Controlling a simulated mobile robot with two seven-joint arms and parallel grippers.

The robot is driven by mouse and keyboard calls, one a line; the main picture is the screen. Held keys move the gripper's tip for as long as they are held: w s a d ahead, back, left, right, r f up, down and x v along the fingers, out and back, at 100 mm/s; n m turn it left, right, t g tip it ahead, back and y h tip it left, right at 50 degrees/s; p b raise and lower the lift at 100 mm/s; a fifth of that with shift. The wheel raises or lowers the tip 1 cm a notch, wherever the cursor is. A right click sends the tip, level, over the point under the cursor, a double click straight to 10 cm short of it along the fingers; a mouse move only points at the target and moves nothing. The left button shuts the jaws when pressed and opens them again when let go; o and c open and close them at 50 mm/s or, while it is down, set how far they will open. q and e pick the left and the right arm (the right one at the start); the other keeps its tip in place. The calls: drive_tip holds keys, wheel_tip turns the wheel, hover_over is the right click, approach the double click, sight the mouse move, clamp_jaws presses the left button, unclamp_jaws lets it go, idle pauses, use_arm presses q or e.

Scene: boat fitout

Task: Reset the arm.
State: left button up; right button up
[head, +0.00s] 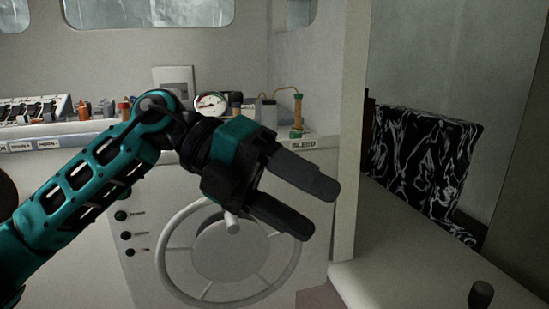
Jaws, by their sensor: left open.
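My left arm comes in from the lower left, teal and black. Its left gripper (322,209) is open, with two dark fingers spread apart and nothing between them. The fingers point to the lower right. The gripper is in front of a white console (150,275) and covers part of a grey handwheel (178,262) on the console's front.
The console's top holds a round gauge (211,104), bottles, small fittings and a switch row (30,111). A pale upright post (349,130) stands right of the gripper. Beyond it is a black-and-white patterned seat back (420,165). A pale surface (400,270) fills the lower right.

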use_arm(q)
drive_tip(key=w+a+f+n+t+h, duration=0.25)
drive_tip(key=w+n+t+h, duration=0.2)
drive_tip(key=n+t, duration=0.45)
drive_tip(key=w+a+f+n+t+h, duration=0.2)
drive_tip(key=w+f+n+t+h, duration=0.15)
drive_tip(key=n+t+h, duration=0.55)
drive_tip(key=w+a+f+n+t+y+p, duration=0.1)
drive_tip(key=a+f+n+t+y, duration=0.2)
drive_tip(key=f+n+y, duration=0.45)
drive_tip(key=a+f+n+t+y, duration=0.3)
drive_tip(key=a+f+n+y, duration=0.1)
drive_tip(key=f+n+y, duration=0.35)
drive_tip(key=s+a+f+n+g+y, duration=0.3)
drive_tip(key=s+f, duration=0.5)
drive_tip(key=f, duration=0.3)
drive_tip(key=s+a+f+n+g+y, duration=0.3)
drive_tip(key=s+a+f+g+y, duration=0.2)
drive_tip(key=s+f, duration=0.3)
wheel_tip(320, 180, down, 4)
drive_tip(key=shift+a+f+n+y+p, duration=0.25)
drive_tip(key=shift+a+n+y+p, duration=0.1)
drive_tip(key=shift+a+y, duration=0.1)
